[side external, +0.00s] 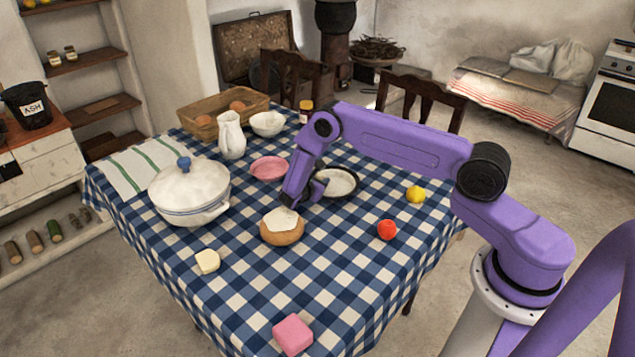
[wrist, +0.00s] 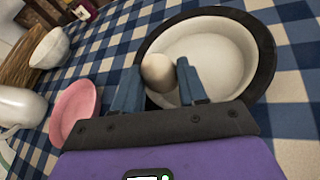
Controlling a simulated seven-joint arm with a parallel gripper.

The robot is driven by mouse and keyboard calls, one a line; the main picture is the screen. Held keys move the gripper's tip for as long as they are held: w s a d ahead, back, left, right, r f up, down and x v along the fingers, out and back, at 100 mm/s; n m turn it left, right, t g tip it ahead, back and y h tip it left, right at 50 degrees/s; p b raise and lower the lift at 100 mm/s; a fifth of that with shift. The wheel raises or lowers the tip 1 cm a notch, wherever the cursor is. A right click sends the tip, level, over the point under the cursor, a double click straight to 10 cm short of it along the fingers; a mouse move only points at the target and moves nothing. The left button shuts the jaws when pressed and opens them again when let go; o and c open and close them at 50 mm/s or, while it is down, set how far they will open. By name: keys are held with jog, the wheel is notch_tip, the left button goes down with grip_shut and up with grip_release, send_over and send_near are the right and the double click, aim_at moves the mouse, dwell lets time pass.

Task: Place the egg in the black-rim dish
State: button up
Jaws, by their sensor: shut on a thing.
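The egg (wrist: 157,72) is pale and held between the two fingers of my gripper (wrist: 159,78) in the wrist view. In that view it overlaps the near-left rim of the black-rim dish (wrist: 264,55), a round dish with a white inside. I cannot tell the egg's exact height above the dish. In the side view my gripper (side external: 308,194) is low at the left edge of the black-rim dish (side external: 343,181). I cannot make out the egg there; the gripper seems to hide it.
A pink dish (side external: 269,168) and a bread-like round with a white top (side external: 282,229) lie close by. A lidded white tureen (side external: 188,190), a pitcher (side external: 231,136) and a white bowl (side external: 267,124) stand left and behind. A tomato (side external: 387,230) and lemon (side external: 416,195) sit right.

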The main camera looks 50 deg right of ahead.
jog(key=shift+f, duration=0.4)
jog(key=o, duration=0.5)
jog(key=shift+f, duration=0.15)
